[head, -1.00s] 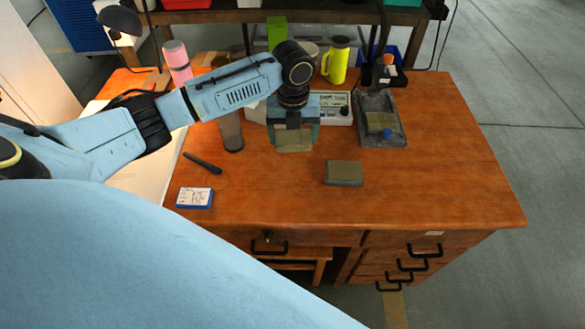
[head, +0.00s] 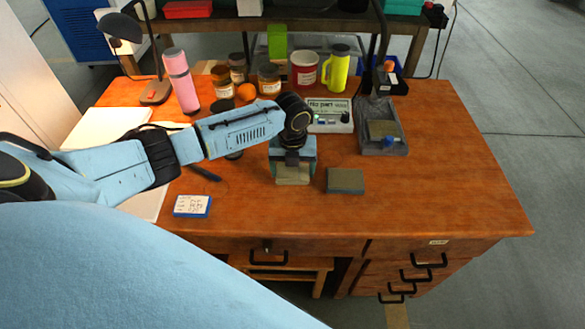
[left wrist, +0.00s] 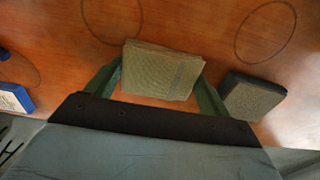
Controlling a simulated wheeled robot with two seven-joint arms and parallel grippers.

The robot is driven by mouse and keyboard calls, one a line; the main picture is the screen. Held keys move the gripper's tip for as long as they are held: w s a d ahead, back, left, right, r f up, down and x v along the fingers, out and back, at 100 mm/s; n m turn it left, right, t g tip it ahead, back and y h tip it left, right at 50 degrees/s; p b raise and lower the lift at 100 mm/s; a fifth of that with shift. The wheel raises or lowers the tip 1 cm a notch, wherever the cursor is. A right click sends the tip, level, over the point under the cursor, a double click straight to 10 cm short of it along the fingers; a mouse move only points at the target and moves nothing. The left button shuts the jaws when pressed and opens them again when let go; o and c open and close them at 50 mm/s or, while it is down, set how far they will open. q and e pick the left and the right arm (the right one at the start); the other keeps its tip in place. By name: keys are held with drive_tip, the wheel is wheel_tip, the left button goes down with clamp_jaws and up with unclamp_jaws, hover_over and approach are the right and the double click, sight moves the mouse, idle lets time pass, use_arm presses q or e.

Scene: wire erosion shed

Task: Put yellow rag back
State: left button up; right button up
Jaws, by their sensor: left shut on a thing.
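A folded yellowish-tan rag (head: 293,174) is between the fingers of my left gripper (head: 292,170), which is shut on it. It also shows in the left wrist view (left wrist: 160,70), pinched at both sides. I cannot tell whether it touches the tabletop. Just right of it lies a darker olive-grey folded cloth or block (head: 345,180), apart from the gripper; it also shows in the left wrist view (left wrist: 252,96). A similar olive piece (head: 384,130) lies in the grey tray (head: 373,149) behind on the right. My right gripper is not in view.
The wooden desk (head: 450,180) is clear on the right and front. A blue-edged card box (head: 192,206) and a dark pen (head: 205,173) lie left. Behind stand a pink bottle (head: 180,80), jars, a red mug (head: 304,68), a yellow flask (head: 338,68) and a white instrument box (head: 330,114).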

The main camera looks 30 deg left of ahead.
sight(293, 170)
use_arm(q)
drive_tip(key=shift+f, duration=0.15)
drive_tip(key=o, duration=0.8)
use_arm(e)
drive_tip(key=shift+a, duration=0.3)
use_arm(q)
wheel_tip(293, 170, up, 12)
drive_tip(key=shift+r+p, duration=0.2)
drive_tip(key=shift+p, duration=0.85)
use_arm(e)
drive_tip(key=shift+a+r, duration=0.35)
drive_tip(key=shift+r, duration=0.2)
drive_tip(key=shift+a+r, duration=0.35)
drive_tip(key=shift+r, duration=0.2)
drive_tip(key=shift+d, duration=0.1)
